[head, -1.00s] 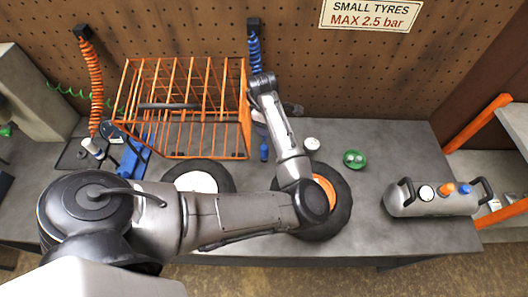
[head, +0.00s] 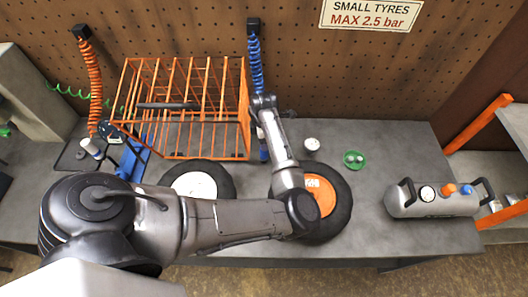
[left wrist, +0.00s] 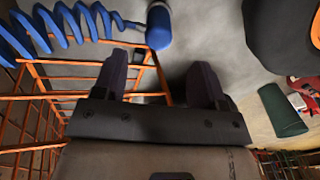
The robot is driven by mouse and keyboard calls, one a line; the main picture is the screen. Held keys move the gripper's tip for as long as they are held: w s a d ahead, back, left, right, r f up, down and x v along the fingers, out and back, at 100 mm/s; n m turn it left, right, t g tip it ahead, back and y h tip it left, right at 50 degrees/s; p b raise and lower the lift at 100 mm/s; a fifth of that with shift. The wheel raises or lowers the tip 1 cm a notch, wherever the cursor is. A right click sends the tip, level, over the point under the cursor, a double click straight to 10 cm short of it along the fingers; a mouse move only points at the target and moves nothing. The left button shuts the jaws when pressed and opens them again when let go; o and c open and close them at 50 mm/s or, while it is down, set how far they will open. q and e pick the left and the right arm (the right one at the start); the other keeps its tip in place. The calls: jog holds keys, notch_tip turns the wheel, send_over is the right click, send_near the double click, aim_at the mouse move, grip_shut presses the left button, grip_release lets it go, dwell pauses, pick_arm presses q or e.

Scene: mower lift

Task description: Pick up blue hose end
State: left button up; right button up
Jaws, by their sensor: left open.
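The blue coiled hose (head: 255,62) hangs from a wall bracket behind the orange wire basket's right side. Its blue end (head: 263,152) shows low beside the basket, partly behind my left arm. In the left wrist view, the blue hose end (left wrist: 158,27) lies just beyond my fingertips, near the gap's middle, with the coil (left wrist: 75,22) running off to the upper left. My left gripper (left wrist: 160,72) is open, with nothing between its fingers. In the head view my left wrist mostly hides it. My right gripper is not in view.
The orange wire basket (head: 128,90) stands close to the left of my gripper. A tyre with an orange hub (head: 341,205) and one with a white hub (head: 194,186) lie in front. A green dish (head: 354,159) and a grey tank (head: 430,204) are to the right.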

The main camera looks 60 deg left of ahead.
pick_arm(q)
jog(key=shift+f, duration=3.6)
jog(key=shift+c, duration=0.2)
jog(key=c, duration=1)
